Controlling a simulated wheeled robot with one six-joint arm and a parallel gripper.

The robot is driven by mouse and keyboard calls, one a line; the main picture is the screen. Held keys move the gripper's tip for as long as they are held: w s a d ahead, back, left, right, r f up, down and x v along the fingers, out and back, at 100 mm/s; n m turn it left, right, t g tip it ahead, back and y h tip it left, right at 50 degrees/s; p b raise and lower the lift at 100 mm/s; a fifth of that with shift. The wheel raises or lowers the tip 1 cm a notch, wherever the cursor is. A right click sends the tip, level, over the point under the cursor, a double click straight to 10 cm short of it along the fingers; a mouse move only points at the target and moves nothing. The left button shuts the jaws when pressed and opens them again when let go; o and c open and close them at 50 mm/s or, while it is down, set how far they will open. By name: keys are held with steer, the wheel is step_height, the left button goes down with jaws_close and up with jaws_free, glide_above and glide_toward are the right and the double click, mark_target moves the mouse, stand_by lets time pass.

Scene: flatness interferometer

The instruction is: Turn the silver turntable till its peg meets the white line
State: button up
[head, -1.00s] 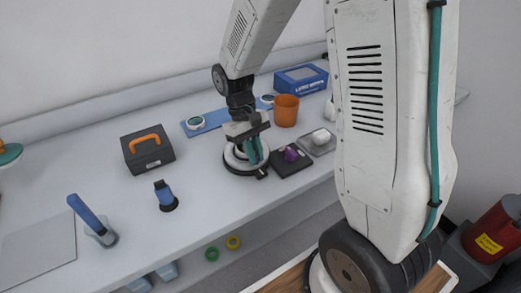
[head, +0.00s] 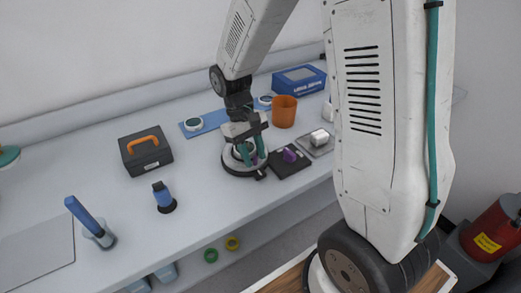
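The silver turntable (head: 231,161) sits on a dark round base near the front edge of the bench, with a small dark block at its front right. My gripper (head: 254,159) points down over it, its two teal fingers apart. A small purple patch shows low between the fingers; I cannot tell if it is the peg or if a finger touches it. The fingers and wrist hide part of the turntable. I cannot make out the white line.
A black plate with a purple knob (head: 290,155) lies close to the right, beside a grey tray with a white block (head: 319,137). An orange cup (head: 283,112) stands behind.

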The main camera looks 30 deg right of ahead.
steer(key=v, duration=0.7)
steer(key=shift+w+r, duration=0.2)
steer(key=shift+r, duration=0.15)
steer(key=s+r+m+t, duration=0.1)
steer(key=s+r+t, duration=0.2)
steer(key=s, duration=0.7)
steer(key=s+r+t, duration=0.2)
steer(key=s+r, duration=0.6)
steer(key=s, duration=0.3)
steer(key=shift+m+t+y, duration=0.3)
steer(key=shift+m+t, duration=0.1)
